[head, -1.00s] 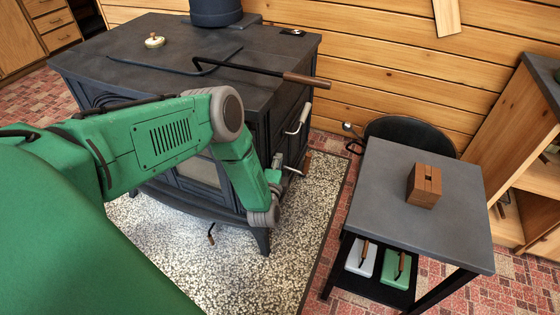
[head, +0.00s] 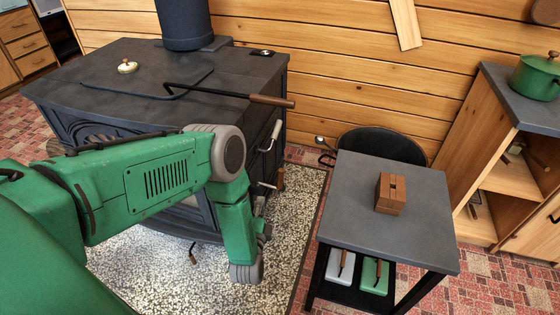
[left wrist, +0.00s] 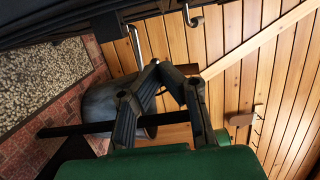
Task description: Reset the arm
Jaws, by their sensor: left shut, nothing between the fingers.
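My left arm comes in from the left in the head view, bends in front of the stove (head: 110,90) and points down. Its gripper is mostly hidden behind my own wrist there. In the left wrist view my left gripper (left wrist: 160,68) shows two dark fingers converging at their tips. It is shut, with nothing held. Behind it are a dark round bucket-like object (left wrist: 98,102) and the plank wall (left wrist: 245,80). My right gripper is not in view.
A grey-topped side table (head: 345,215) with a wooden block (head: 402,193) stands to the right. A poker (head: 225,92) overhangs the stove's right edge. A green pot (head: 538,76) sits on a shelf unit. Speckled floor (head: 150,270) lies before the stove.

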